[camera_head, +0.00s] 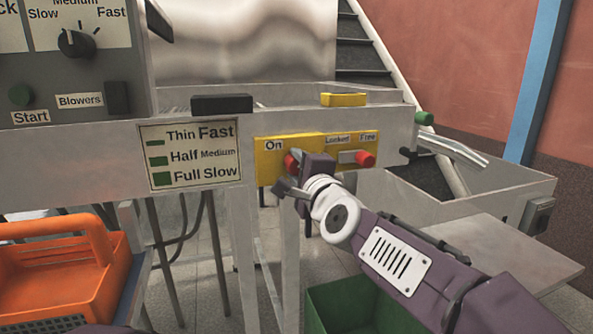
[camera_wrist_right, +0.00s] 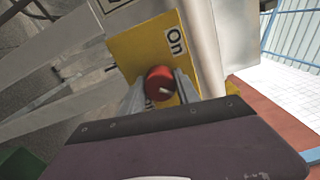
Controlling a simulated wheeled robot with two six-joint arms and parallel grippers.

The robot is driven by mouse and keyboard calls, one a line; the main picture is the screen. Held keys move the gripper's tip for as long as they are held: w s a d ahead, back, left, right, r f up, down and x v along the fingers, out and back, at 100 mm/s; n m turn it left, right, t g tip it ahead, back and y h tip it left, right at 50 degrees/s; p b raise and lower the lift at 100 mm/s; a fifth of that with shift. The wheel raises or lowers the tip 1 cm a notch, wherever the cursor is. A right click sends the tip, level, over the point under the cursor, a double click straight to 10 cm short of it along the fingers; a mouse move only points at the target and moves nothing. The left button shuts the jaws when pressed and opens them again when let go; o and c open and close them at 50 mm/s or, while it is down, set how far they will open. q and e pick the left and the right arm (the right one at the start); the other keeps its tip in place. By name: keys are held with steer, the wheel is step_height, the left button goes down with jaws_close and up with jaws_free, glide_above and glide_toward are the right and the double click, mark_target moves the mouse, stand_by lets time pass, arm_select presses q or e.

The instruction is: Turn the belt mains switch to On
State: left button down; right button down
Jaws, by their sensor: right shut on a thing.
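The belt mains switch is a red knob (camera_head: 291,163) on a yellow panel (camera_head: 265,178), below an "On" label. In the right wrist view the red knob (camera_wrist_right: 160,83) sits between the two fingers, with a pale mark on its face. My right gripper (camera_head: 297,160) is at the knob and shut on it; its wrist hides part of the panel. The yellow panel (camera_wrist_right: 130,60) and "On" label also show in the wrist view. My left gripper is not in view.
A second red knob (camera_head: 365,159) is to the right under "Locked" and "Free" labels. A grey control box (camera_head: 60,75) stands at upper left. An orange basket (camera_head: 62,262) is at lower left and a green bin (camera_head: 350,300) below my right arm.

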steer(key=shift+m, duration=0.3)
stand_by(0.4)
steer(key=c, duration=0.9)
jaws_free()
steer(key=p+v, duration=0.1)
steer(key=v, duration=0.8)
